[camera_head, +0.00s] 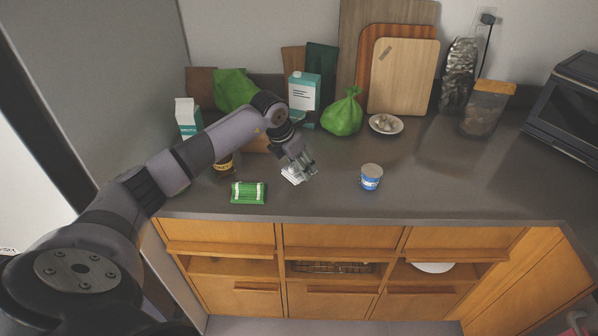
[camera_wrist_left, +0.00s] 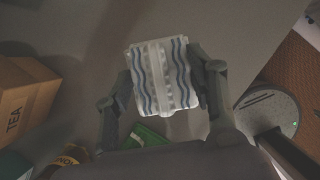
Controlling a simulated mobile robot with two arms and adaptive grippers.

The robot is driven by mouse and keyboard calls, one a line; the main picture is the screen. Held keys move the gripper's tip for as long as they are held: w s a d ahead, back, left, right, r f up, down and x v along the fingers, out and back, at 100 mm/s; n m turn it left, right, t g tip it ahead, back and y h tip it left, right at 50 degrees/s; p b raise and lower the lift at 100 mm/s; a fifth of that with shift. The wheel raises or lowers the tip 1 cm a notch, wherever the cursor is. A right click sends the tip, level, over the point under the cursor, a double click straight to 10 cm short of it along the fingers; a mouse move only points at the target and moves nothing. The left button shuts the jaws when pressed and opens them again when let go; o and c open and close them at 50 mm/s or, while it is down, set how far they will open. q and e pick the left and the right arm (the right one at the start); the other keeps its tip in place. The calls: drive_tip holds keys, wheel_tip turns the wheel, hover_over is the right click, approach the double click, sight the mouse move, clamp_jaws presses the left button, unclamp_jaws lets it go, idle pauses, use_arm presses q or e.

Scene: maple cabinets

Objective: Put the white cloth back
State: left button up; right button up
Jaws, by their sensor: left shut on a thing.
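The white cloth (camera_head: 291,177) is a folded piece in the head view, at my left gripper on the grey counter. In the left wrist view the cloth (camera_wrist_left: 163,75) is white with wavy blue-grey stripes and lies between the two fingers. My left gripper (camera_head: 304,173) is shut on it, with a finger at each side (camera_wrist_left: 166,88). The gripper points down close to the counter; I cannot tell whether the cloth touches the surface. My right gripper is not in view.
A green packet (camera_head: 248,193) lies left of the gripper and a blue-white cup (camera_head: 371,177) stands right. Behind are a green bag (camera_head: 342,115), a plate (camera_head: 386,124) and cutting boards (camera_head: 403,76). A toaster oven (camera_head: 565,110) is far right. Open cubbies (camera_head: 330,268) lie below the counter.

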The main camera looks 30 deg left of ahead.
sight(299, 174)
use_arm(q)
wheel_tip(299, 174, down, 4)
drive_tip(key=shift+f+p, duration=0.15)
drive_tip(key=shift+p, duration=0.4)
drive_tip(key=shift+f, duration=0.2)
drive_tip(key=o, duration=1.1)
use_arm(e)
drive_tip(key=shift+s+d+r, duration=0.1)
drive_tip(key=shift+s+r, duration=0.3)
use_arm(q)
drive_tip(key=shift+r, duration=0.1)
drive_tip(key=shift+r, duration=0.2)
drive_tip(key=b+v, duration=0.3)
drive_tip(key=v, duration=0.7)
drive_tip(key=shift+s+r+b, duration=0.2)
drive_tip(key=shift+b, duration=0.15)
drive_tip(key=shift+s+a+r, duration=0.1)
drive_tip(key=shift+s+r, duration=0.15)
drive_tip(key=shift+r, duration=0.35)
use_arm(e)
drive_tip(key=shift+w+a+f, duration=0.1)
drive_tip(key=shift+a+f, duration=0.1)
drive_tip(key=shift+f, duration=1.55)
